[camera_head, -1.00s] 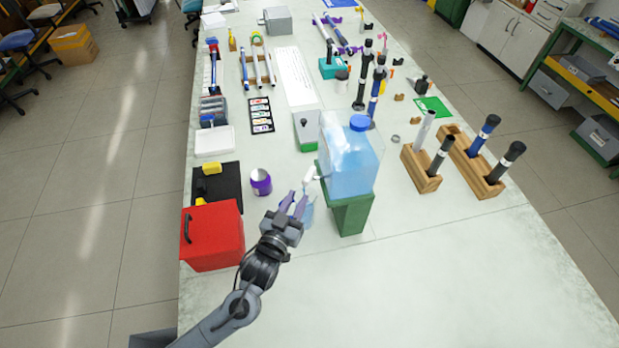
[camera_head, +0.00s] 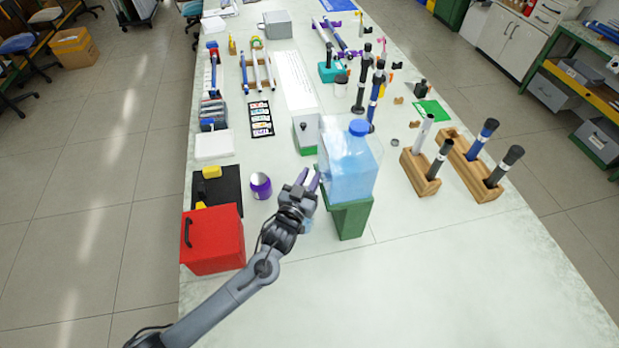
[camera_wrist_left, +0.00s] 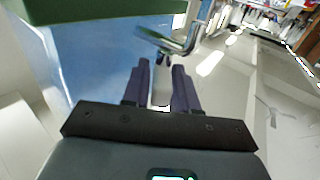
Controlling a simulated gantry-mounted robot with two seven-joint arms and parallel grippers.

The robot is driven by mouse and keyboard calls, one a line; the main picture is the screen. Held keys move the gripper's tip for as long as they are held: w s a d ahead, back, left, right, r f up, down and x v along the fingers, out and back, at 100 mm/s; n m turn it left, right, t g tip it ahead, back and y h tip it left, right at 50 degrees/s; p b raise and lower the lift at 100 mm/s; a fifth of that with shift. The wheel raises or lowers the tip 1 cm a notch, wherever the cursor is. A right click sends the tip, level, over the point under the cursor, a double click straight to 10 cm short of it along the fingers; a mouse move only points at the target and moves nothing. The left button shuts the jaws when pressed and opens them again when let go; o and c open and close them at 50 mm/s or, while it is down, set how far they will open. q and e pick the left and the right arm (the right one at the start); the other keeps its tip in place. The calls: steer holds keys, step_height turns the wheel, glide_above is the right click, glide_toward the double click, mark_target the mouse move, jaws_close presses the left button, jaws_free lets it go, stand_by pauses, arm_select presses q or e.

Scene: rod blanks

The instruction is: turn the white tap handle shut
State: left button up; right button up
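A clear blue water tank (camera_head: 347,172) stands on a green stand (camera_head: 350,217) in the head view. In the left wrist view, which looks upside down, the tank's blue wall (camera_wrist_left: 90,62) fills the left side and a metallic tap (camera_wrist_left: 172,42) sticks out from it. My left gripper (camera_head: 308,178) is at the tank's left side, its purple fingers parted. The wrist view shows the gap between the fingertips (camera_wrist_left: 162,68) just by the tap. The white handle is not clearly visible; a pale patch shows between the fingers. My right gripper is not in view.
A red box (camera_head: 212,240) and a purple-and-white can (camera_head: 260,185) stand left of the gripper. Wooden holders (camera_head: 421,172) with rods are right of the tank. The table's near right part is clear. A bluish cup is mostly hidden behind the gripper.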

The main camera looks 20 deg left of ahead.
arm_select(q)
steer(key=shift+c, duration=0.2)
jaws_close()
steer(key=shift+d+n+y, duration=0.2)
steer(key=shift+n+y, duration=0.7)
steer(key=shift+y, duration=0.3)
steer(key=shift+n+y, duration=0.5)
steer(key=shift+y, duration=0.5)
steer(key=shift+o, duration=0.2)
jaws_free()
steer(key=shift+s, duration=0.1)
steer(key=v, duration=1)
steer(key=shift+s+r, duration=0.15)
steer(key=shift+s, duration=0.15)
